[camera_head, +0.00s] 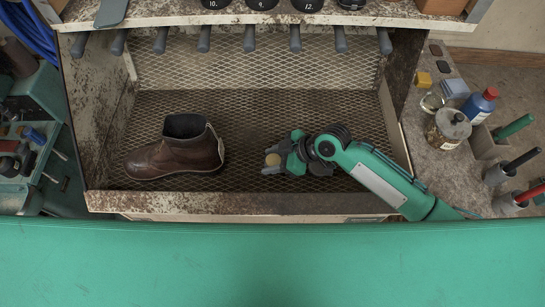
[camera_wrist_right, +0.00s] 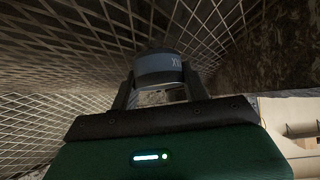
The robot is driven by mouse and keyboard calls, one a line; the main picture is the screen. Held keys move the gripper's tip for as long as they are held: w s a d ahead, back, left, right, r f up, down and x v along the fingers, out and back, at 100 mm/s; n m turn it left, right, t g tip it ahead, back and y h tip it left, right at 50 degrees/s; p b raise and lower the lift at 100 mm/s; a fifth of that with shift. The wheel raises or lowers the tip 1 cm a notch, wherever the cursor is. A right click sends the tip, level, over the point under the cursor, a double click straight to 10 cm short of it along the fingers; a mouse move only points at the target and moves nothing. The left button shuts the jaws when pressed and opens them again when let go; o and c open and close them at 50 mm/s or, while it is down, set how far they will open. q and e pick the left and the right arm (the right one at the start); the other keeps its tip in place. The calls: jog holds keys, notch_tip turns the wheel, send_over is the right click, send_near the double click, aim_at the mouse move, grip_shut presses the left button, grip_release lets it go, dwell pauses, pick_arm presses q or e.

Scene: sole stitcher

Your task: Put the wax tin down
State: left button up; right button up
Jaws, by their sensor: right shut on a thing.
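The wax tin (camera_head: 272,159) shows in the head view as a small round thing with a tan top, between the fingers of my right gripper (camera_head: 273,161). In the right wrist view the tin (camera_wrist_right: 160,65) is a short cylinder with a blue-grey band and pale lettering. The right gripper is shut on it, one finger at each side. The tin is over the mesh floor of the bay (camera_head: 255,110), right of a brown boot. I cannot tell whether its underside touches the mesh. My left gripper is not in view.
A brown leather boot (camera_head: 175,155) stands on the mesh at the left. The bay has a rusty front lip (camera_head: 240,203) and side walls. Bare mesh lies between boot and gripper. A jar (camera_head: 448,128) and a blue bottle (camera_head: 480,105) stand on the right ledge.

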jog(key=shift+f, duration=0.2)
jog(key=shift+f, duration=0.2)
jog(key=o, duration=1)
jog(key=shift+r, duration=0.15)
